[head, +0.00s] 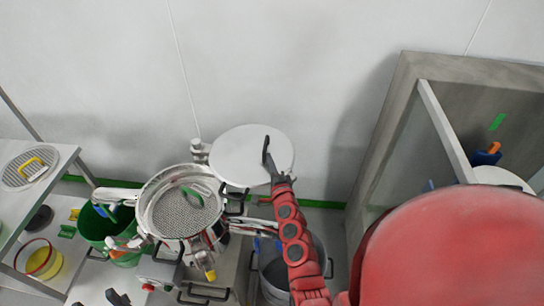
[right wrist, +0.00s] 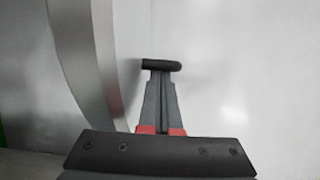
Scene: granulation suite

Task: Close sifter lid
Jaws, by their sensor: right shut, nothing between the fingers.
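The sifter (head: 150,215) is a round steel drum with a mesh screen inside and stands open at the left of centre. Its white round lid (head: 235,152) is swung up behind and right of the drum, by the hinge side. My right gripper (head: 267,152) is shut and lies in front of the lid's right part in the head view. In the right wrist view the shut fingers (right wrist: 162,70) end at a short black bar before a pale surface. A curved metal rim (right wrist: 85,60) shows to their left. I cannot tell whether they touch the lid. My left gripper is not in view.
A shelf with a mesh disc (head: 28,167) stands at the far left. A green bucket (head: 95,228) and a yellow container (head: 42,260) are left of the sifter. A grey bin (head: 275,278) stands to its right. A grey-framed cabinet (head: 390,140) is at the right.

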